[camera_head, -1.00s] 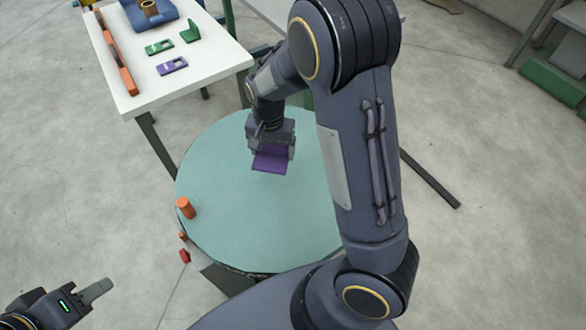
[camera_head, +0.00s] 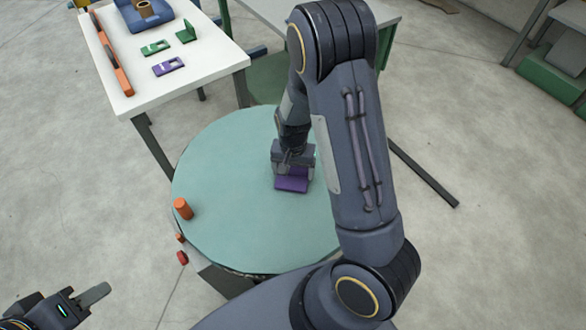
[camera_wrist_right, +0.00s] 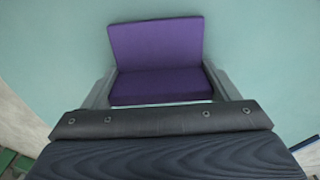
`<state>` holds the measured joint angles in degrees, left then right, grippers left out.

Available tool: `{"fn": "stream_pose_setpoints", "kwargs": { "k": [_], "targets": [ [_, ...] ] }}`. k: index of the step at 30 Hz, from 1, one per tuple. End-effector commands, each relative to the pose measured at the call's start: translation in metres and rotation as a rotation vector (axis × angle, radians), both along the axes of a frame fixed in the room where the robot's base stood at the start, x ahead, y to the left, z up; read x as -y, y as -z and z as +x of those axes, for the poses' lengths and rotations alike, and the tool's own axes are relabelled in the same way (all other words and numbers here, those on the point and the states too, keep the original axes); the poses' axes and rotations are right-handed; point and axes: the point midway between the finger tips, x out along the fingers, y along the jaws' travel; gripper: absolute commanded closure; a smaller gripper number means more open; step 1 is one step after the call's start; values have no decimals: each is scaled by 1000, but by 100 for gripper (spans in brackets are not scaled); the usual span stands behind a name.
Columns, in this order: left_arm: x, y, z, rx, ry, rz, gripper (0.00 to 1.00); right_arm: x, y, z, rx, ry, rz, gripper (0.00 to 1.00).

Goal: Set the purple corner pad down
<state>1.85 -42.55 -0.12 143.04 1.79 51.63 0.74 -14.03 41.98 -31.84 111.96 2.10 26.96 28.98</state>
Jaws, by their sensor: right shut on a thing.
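My right gripper (camera_head: 292,170) is shut on the purple corner pad (camera_head: 292,184), over the right part of the round teal table top (camera_head: 225,190). In the right wrist view the pad (camera_wrist_right: 158,42) shows two flat faces meeting at a bend, with the two fingers (camera_wrist_right: 160,88) on its sides. Teal surface fills the view behind it; I cannot tell if the pad touches it. My left gripper (camera_head: 95,295) is at the lower left, away from the table; only part of it shows and its opening is unclear.
An orange cylinder (camera_head: 183,208) stands near the round top's left edge. A red button (camera_head: 182,258) is at its side. A white table (camera_head: 205,80) at the upper left holds green and purple flat pieces, a green corner pad (camera_head: 186,33) and a blue holder (camera_head: 142,18).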

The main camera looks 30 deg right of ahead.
Motion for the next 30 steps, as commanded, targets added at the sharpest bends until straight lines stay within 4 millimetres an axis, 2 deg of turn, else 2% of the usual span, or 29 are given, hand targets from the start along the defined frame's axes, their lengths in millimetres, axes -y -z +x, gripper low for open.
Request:
{"fn": "stream_pose_setpoints", "kwargs": {
  "k": [4, 5, 9, 16, 20, 30],
  "targets": [
    [0, 3, 0, 0, 0, 0, 64, 0, 4, 0, 0, 0, 0, 40],
    [0, 3, 0, 0, 0, 0, 64, 0, 4, 0, 0, 0, 0, 17],
    [0, 2, 0, 0, 0, 0, 64, 0, 3, 0, 0, 0, 0, 0],
    [0, 1, 0, 0, 0, 0, 64, 0, 1, 0, 0, 0, 0, 0],
    [0, -2, 0, 0, 0, 0, 64, -1, -9, 1, 1, -2, 0, 0],
    [0, -12, 0, 0, 0, 0, 64, -1, -80, 1, 6, -3, 2, 0]
  ]
}}
